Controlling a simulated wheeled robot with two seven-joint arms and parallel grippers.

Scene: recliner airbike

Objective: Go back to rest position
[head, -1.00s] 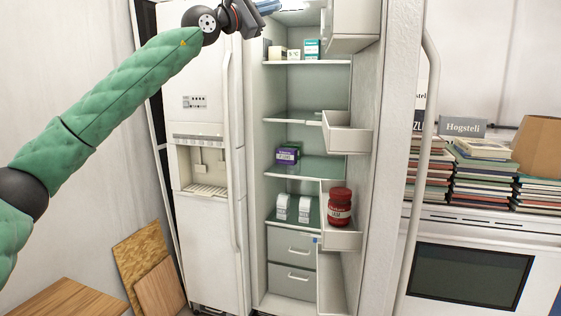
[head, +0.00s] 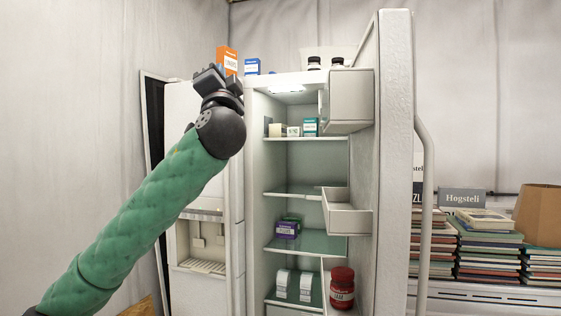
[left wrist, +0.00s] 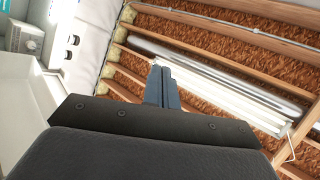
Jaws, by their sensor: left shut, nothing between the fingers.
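My left gripper (head: 213,76) is raised at the top of the fridge's closed left door in the head view. Its fingers point up and it appears empty. In the left wrist view its fingers (left wrist: 160,85) are together with nothing between them, against a ceiling of wooden beams. My right gripper is not in view. The fridge (head: 395,160) stands with its right door open, showing shelves inside.
An orange box (head: 227,60) and a blue box (head: 252,67) stand on the fridge top near my gripper. A red jar (head: 342,288) sits in a door bin. Stacked books (head: 488,250) are at right. Free room lies left of the fridge.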

